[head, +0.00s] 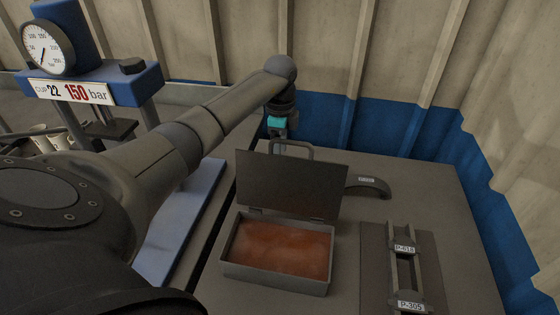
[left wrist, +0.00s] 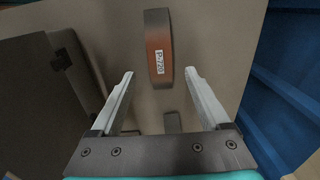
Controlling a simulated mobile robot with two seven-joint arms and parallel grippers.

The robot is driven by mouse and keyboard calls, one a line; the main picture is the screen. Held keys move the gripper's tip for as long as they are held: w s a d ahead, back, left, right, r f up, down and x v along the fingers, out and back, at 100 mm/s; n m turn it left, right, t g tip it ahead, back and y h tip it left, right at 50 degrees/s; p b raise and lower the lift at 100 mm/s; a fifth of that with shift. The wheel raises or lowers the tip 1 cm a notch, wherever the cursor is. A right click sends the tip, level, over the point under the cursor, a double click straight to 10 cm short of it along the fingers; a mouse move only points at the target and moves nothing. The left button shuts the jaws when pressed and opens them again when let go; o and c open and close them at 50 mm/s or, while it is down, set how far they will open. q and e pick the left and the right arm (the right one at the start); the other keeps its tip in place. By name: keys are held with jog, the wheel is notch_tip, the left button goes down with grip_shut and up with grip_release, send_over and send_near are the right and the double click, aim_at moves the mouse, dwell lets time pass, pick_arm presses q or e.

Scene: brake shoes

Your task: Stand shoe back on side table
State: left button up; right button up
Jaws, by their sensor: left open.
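A dark curved brake shoe (head: 368,187) with a white label rests on the side table (head: 425,177), to the right of the open box. In the left wrist view the shoe (left wrist: 157,67) shows a reddish-brown lining and a label reading roughly P-720. My left gripper (head: 279,146) is at the far edge of the table behind the box lid, which partly hides its fingers. In the left wrist view my left gripper (left wrist: 160,73) is open, with the shoe's near end in line with the gap between the fingertips. Nothing is held. My right gripper is out of view.
An open metal box (head: 275,283) with a reddish-brown floor stands in front of the gripper, lid (head: 290,185) raised. A rack (head: 405,270) with labels P-618 and P-365 stands front right. A blue press with a gauge (head: 47,48) is at left. Blue-and-beige wall panels close the back.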

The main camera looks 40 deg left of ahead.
pick_arm(q)
notch_tip(320, 180, up, 5)
jog(key=shift+f, duration=0.1)
